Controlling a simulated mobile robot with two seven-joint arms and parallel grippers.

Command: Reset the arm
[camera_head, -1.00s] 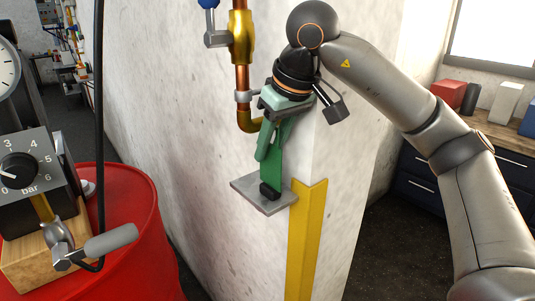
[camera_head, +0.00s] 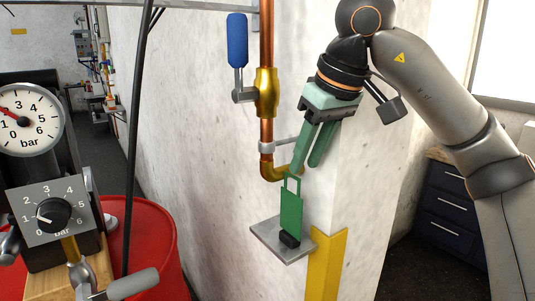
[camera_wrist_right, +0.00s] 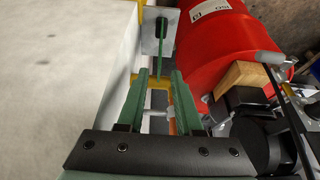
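My right gripper (camera_head: 305,168) points down beside the wall pillar, its two green fingers apart with nothing between them. In the right wrist view its fingers (camera_wrist_right: 160,76) also stand open and empty. Below the fingertips, a flat green tag (camera_head: 291,212) with a rectangular opening at its top stands upright in a black foot on a small grey wall shelf (camera_head: 268,244). The fingertips are just above the tag, apart from it. In the right wrist view the green tag (camera_wrist_right: 162,40) shows edge-on beyond the fingers. My left gripper is out of view.
A copper pipe (camera_head: 266,130) with a brass valve and blue handle (camera_head: 237,40) runs close to my right gripper. A yellow corner guard (camera_head: 325,265) is below. A red drum (camera_head: 150,245) carries a regulator (camera_head: 50,212) and pressure gauge (camera_head: 24,120) at left. Drawers (camera_head: 447,205) stand right.

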